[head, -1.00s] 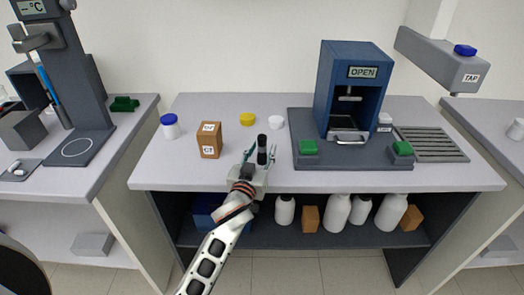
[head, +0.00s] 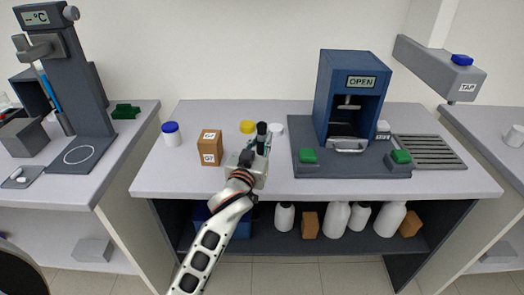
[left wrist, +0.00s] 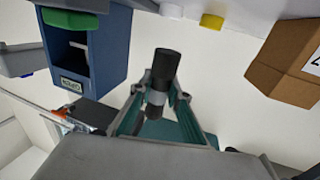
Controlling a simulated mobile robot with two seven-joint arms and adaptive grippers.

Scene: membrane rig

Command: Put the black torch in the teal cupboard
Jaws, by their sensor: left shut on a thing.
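The black torch (head: 262,131) is upright between the fingers of my left gripper (head: 257,148), over the front middle of the counter. In the left wrist view the torch (left wrist: 165,66) has a black head and a grey band, and the teal-padded fingers of the left gripper (left wrist: 156,98) press on it from both sides. The gripper is shut on it. The torch's lower end is partly hidden by the gripper. I cannot make out a teal cupboard in these views. My right gripper is not in view.
A brown box (head: 209,148) and a blue-lidded jar (head: 171,134) stand left of the gripper. A yellow lid (head: 247,126) and a white cup (head: 276,129) are behind it. The dark blue OPEN rig (head: 322,86) stands to the right.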

